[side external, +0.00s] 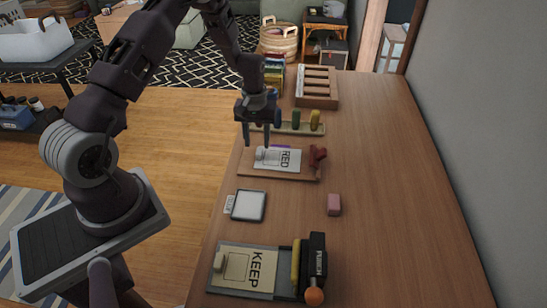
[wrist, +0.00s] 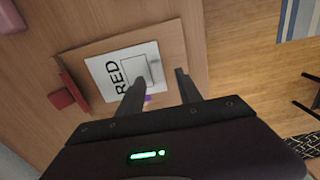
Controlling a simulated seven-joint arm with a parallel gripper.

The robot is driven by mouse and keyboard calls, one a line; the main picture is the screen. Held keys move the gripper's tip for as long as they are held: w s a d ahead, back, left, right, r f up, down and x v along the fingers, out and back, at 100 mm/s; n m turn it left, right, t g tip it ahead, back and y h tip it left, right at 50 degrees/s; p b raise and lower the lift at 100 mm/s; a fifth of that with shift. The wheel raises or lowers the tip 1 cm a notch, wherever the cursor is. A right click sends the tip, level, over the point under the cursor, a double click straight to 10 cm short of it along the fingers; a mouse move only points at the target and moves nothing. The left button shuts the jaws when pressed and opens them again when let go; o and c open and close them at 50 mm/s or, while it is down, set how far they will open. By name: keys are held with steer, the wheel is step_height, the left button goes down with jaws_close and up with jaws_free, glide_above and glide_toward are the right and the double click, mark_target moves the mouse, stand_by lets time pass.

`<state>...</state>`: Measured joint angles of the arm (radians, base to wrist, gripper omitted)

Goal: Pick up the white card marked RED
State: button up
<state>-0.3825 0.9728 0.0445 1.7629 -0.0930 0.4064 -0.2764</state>
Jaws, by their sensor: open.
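The white card marked RED (side external: 291,160) lies flat on a brown board (side external: 300,176) on the table. A small pale raised piece sits at the card's left end. In the wrist view the card (wrist: 101,72) lies just beyond my fingers, its lettering sideways, and the board (wrist: 172,32) shows around it. My gripper (side external: 257,145) is open and empty, pointing down above the card's left end. In the wrist view its fingertips (wrist: 160,76) are apart, one overlapping the card's near edge in the picture. The height of the fingers above the card is hard to tell.
A red object (side external: 318,156) stands at the board's right end. A rack with coloured pegs (side external: 296,119) is behind. The table's right side is clear.

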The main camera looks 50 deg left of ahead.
mark_target(259, 150)
step_height(259, 150, down, 4)
steer(key=shift+w+d+r, duration=0.1)
steer(key=shift+w+d, duration=0.05)
jaws_close()
